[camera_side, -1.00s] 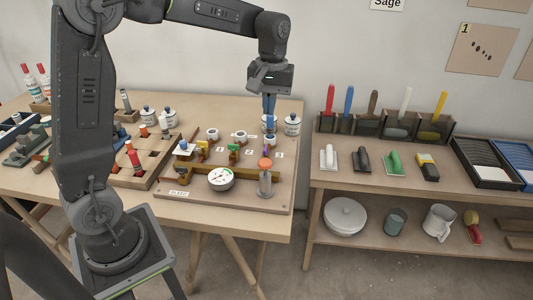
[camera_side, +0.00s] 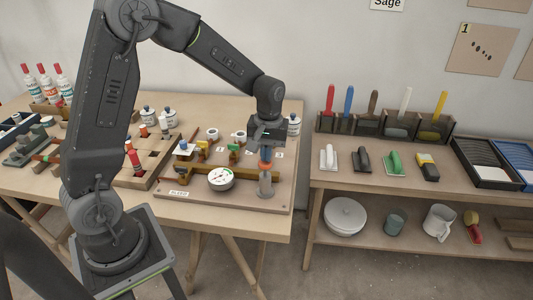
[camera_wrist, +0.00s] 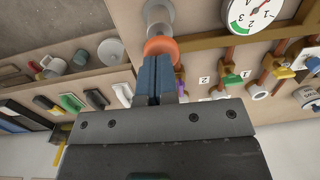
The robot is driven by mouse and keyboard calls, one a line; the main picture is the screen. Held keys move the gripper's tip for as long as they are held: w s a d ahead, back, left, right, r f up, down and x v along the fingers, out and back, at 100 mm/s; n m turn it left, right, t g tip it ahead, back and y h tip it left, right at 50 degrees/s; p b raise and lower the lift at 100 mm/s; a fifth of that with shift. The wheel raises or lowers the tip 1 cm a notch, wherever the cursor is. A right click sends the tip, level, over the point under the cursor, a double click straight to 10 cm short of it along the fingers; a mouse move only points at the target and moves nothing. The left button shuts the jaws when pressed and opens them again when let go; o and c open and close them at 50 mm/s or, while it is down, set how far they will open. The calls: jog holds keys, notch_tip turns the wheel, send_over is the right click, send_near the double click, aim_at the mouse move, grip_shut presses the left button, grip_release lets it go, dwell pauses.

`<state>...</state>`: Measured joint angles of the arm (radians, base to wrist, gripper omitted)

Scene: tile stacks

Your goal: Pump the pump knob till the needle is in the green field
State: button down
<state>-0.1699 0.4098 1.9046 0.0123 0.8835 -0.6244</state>
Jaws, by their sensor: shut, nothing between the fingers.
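The orange pump knob (camera_side: 265,166) sits on top of the grey pump cylinder (camera_side: 265,186) at the right of the board. In the wrist view the knob (camera_wrist: 160,46) is right at the fingertips. My gripper (camera_side: 266,157) points down over the knob with its blue fingers shut and nothing between them. The fingertips (camera_wrist: 155,58) look to be at or touching the knob's top; exact contact is hard to tell. The round white gauge (camera_side: 221,179) stands left of the pump. In the wrist view the gauge (camera_wrist: 250,14) is partly cut off, its green field visible; the needle is too small to place surely.
Pipes with coloured valve handles (camera_side: 233,149) run behind the gauge. White jars (camera_side: 294,125) stand at the back. A slotted wooden tray (camera_side: 150,170) is to the left. A shelf with trowels (camera_side: 362,160) stands to the right.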

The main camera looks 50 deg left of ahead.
jog(key=shift+f, duration=0.2)
jog(key=shift+f, duration=1.55)
notch_tip(320, 180, up, 14)
jog(key=shift+w+r, duration=0.25)
jog(key=shift+w, duration=0.15)
jog(key=r, duration=0.2)
jog(key=shift+s+a+r, duration=0.2)
jog(key=shift+a+r, duration=0.1)
jog(key=shift+r, duration=0.05)
